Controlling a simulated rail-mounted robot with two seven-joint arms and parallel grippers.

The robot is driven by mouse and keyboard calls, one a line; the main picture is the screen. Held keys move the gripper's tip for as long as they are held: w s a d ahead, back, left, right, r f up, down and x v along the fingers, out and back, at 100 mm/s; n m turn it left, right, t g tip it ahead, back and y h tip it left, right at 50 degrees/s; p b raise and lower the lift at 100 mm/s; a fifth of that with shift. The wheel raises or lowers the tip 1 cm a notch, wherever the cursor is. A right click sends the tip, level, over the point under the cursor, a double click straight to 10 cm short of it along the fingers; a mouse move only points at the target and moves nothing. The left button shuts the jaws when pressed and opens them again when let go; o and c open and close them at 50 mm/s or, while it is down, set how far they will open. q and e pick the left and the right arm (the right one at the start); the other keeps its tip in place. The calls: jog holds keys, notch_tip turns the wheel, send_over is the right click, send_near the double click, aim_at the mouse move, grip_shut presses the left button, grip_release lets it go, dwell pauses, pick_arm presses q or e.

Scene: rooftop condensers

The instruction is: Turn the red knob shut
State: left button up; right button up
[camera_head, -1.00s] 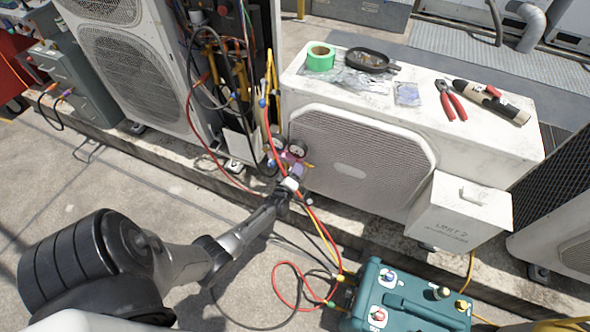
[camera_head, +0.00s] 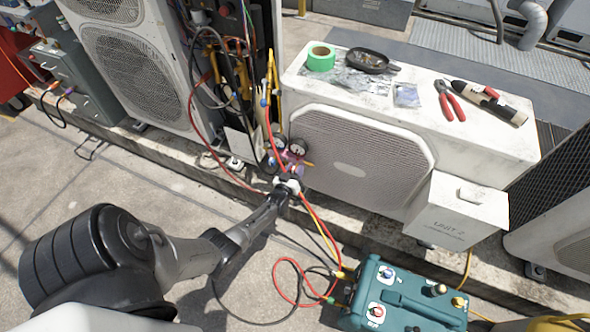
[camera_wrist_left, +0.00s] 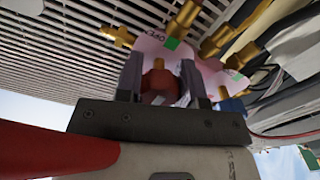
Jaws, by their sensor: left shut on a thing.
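The red knob (camera_wrist_left: 158,80) sits on a pink-purple gauge manifold (camera_wrist_left: 205,75) with brass fittings, in the left wrist view. My left gripper (camera_wrist_left: 159,78) is shut on the knob, one dark finger on either side of it. In the head view, my left gripper (camera_head: 291,180) is at the manifold, in front of the condenser's left edge. The knob is hidden there behind the gripper. Two round gauges (camera_head: 298,147) show just above it. My right gripper is not in view.
Red, yellow and black hoses run from the manifold down to a teal machine (camera_head: 405,295) on the ground. The white condenser (camera_head: 455,150) stands behind, with green tape (camera_head: 321,59) and tools on top. An open unit with wiring (camera_head: 235,75) stands to the left.

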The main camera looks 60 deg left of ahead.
pick_arm(q)
jog(key=shift+r, duration=0.1)
dwell(0.5)
jog(key=o, duration=0.9)
jog(key=shift+s, duration=0.1)
jog(key=shift+s+d+p, duration=0.2)
jog(key=shift+p, duration=0.1)
jog(key=p+v, duration=0.4)
jog(key=v, duration=0.9)
jog(key=shift+s+p, duration=0.1)
jog(key=shift+p, duration=0.3)
jog(key=shift+m, duration=0.3)
